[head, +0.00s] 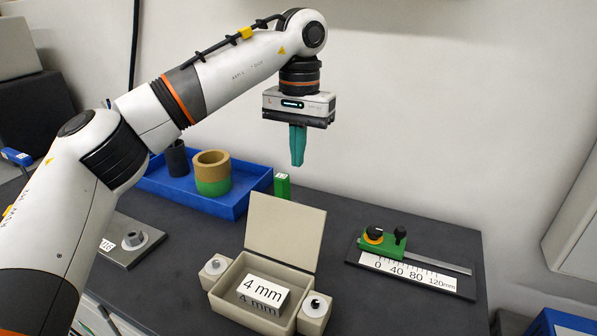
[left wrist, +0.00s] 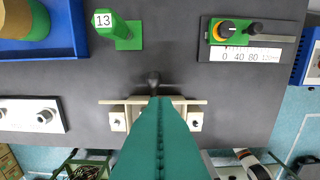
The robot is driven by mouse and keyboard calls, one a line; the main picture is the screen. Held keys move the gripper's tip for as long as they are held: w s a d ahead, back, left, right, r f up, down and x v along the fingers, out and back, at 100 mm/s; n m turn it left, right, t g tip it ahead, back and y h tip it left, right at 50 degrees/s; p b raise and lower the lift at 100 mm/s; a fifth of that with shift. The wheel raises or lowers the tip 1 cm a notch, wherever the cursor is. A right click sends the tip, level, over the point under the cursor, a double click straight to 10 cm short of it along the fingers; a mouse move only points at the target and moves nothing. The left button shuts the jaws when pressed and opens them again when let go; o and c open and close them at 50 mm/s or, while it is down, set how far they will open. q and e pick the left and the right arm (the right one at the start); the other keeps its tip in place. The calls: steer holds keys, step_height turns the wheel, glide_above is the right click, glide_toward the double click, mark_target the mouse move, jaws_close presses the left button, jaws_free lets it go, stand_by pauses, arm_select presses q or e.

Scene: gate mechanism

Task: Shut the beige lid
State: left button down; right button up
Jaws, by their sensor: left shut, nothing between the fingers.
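The beige lid (head: 285,231) stands open, raised at the back of a beige box (head: 225,293) on the dark table. In the left wrist view the lid (left wrist: 112,102) shows nearly edge-on, partly hidden by my fingers. A white "4 mm" block (head: 264,291) lies inside the box. My left gripper (head: 298,163) has teal fingers, shut and empty. It points down in the air above and behind the lid, apart from it. In the left wrist view its fingers (left wrist: 158,100) cover the middle of the box. My right gripper is not in view.
A blue tray (head: 225,205) with ring parts stands behind left. A green block (head: 282,185) labelled 13 stands behind the lid. A green slide gauge (head: 392,242) lies at right. A metal plate (head: 125,252) is at left. The table between box and gauge is clear.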

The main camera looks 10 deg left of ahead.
arm_select(q)
steer(key=p, duration=0.2)
glide_above(288, 227)
steer(key=w, duration=0.4)
step_height(288, 227, down, 8)
steer(key=shift+s+d+f, duration=0.25)
steer(key=shift+d+f, duration=0.05)
steer(key=shift+d, duration=0.05)
